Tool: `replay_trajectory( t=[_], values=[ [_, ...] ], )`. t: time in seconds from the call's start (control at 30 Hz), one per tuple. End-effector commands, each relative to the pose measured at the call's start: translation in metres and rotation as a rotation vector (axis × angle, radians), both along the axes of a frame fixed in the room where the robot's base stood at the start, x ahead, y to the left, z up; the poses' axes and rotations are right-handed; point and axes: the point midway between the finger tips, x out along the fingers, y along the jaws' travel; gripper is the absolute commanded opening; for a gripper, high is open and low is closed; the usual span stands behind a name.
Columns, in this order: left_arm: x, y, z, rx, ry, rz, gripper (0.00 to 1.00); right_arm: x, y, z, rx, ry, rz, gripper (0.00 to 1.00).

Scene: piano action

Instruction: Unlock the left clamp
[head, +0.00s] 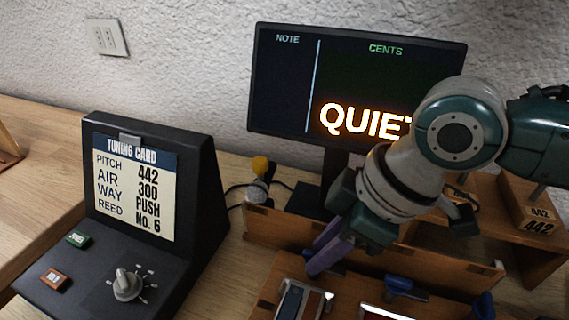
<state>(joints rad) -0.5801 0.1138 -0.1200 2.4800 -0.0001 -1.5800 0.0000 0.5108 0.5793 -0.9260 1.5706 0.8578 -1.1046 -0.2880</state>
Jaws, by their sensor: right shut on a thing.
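My right gripper (318,262) comes in from the right, pointing down and left, with its purple fingers at the wooden rack (460,258). Its fingers are shut on the left clamp, which they mostly hide; only a bit of blue shows beside the fingertips. How far its lever is turned cannot be told. Another blue clamp (405,286) sits to the right along the rack, with a further blue piece (485,305) at the bottom edge. My left gripper is not in view.
A black monitor (280,95) reading QUIET stands behind my right arm. A black console (215,190) with a tuning card (135,187), knob (127,284) and two buttons stands left. A yellow-topped item (259,178) is behind the rack. Wooden blocks (535,218) stand right.

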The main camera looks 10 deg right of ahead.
Motion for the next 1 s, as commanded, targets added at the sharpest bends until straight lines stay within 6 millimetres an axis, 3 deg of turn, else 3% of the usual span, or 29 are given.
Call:
replay_trajectory(
  t=[0.03, 0.07, 0.3, 0.67, 1.0],
  values=[
    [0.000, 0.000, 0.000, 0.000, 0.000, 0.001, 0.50, 0.000, 0.000, 0.000, 0.000, 0.000, 0.001, 0.00],
    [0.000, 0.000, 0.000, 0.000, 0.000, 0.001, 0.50, 0.000, 0.000, 0.000, 0.000, 0.000, 0.001, 0.30],
    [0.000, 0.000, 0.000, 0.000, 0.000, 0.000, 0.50, 0.000, 0.000, 0.000, 0.000, 0.000, -0.001, 0.57],
    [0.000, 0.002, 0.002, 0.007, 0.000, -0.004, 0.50, -0.001, -0.003, 0.009, 0.001, -0.002, -0.003, 0.57],
    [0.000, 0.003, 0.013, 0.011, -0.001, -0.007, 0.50, -0.015, -0.024, 0.069, -0.001, -0.004, -0.001, 0.57]
  ],
)
